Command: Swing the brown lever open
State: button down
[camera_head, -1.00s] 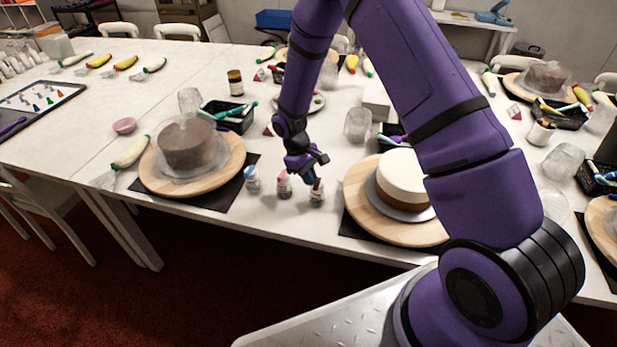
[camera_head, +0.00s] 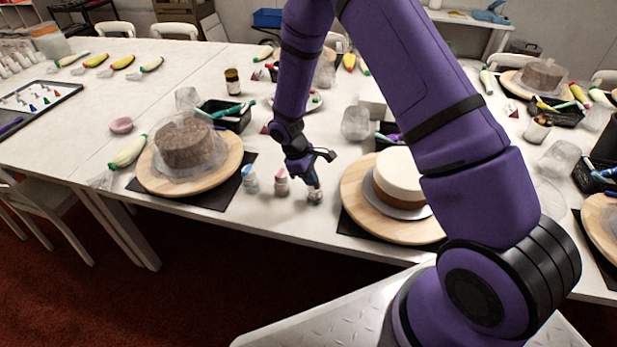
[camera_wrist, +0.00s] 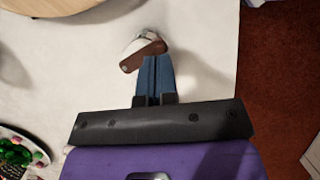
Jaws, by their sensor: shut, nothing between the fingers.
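The brown lever (camera_wrist: 143,54) shows in the wrist view as a short brown bar with rounded ends. It sits on top of a small white container (camera_wrist: 140,42), which is the right one of three small containers near the table's front edge and also shows in the head view (camera_head: 315,197). My gripper (camera_wrist: 154,58) is shut and empty, with its blue fingertips side by side at the lever's near edge. Whether they touch it I cannot tell. In the head view my gripper (camera_head: 314,183) points down at this container and partly hides its top.
Small containers with a pink top (camera_head: 282,182) and a blue top (camera_head: 250,178) stand to the left. A round wooden turntable (camera_head: 357,207) with a white and brown cake is close on the right. Another turntable (camera_head: 225,174) with a brown cake stands left.

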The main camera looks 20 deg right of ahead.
jog(key=n, duration=0.2)
jog(key=s+d+n+t, duration=0.1)
jog(key=shift+n+h, duration=0.4)
jog(key=n, duration=0.1)
jog(key=d+n+t, duration=0.1)
jog(key=n, duration=0.1)
jog(key=shift+s+d+n+t, duration=0.1)
jog(key=shift+s+n+t, duration=0.05)
jog(key=shift+n+t, duration=0.15)
jog(key=shift+d+n+t, duration=0.45)
jog(key=shift+d+n, duration=0.15)
jog(key=shift+n, duration=0.55)
jog(key=shift+d+n+t, duration=0.45)
jog(key=shift+d+n, duration=0.15)
jog(key=shift+n, duration=0.55)
jog(key=shift+w+d, duration=0.15)
jog(key=shift+w, duration=0.1)
jog(key=shift+w, duration=0.15)
